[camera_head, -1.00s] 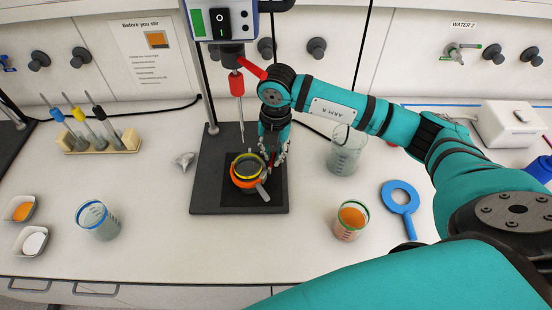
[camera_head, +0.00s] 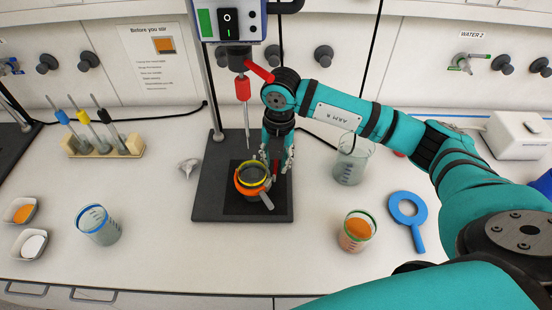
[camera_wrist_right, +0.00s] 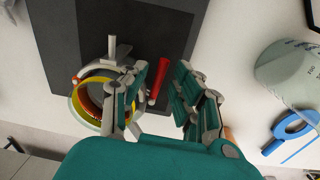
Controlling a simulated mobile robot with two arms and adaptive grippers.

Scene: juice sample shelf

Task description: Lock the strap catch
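A beaker with an orange strap (camera_head: 247,189) and a yellow rim stands on the stirrer's dark base plate (camera_head: 208,203). A grey tab (camera_head: 266,200) sticks out at its front right. My right gripper (camera_head: 277,166) points down close beside the beaker's right rear side. In the right wrist view the strapped beaker (camera_wrist_right: 92,102) is left of the gripper (camera_wrist_right: 156,112), partly hidden by the left finger. The fingers are apart, with a red lever (camera_wrist_right: 158,80) visible between them. I cannot tell whether they touch it. My left gripper is out of view.
The stirrer's metal shaft (camera_head: 247,130) hangs just behind the beaker. A large clear beaker (camera_head: 352,160), a beaker of orange liquid (camera_head: 356,231) and a blue ring tool (camera_head: 408,212) stand or lie to the right.

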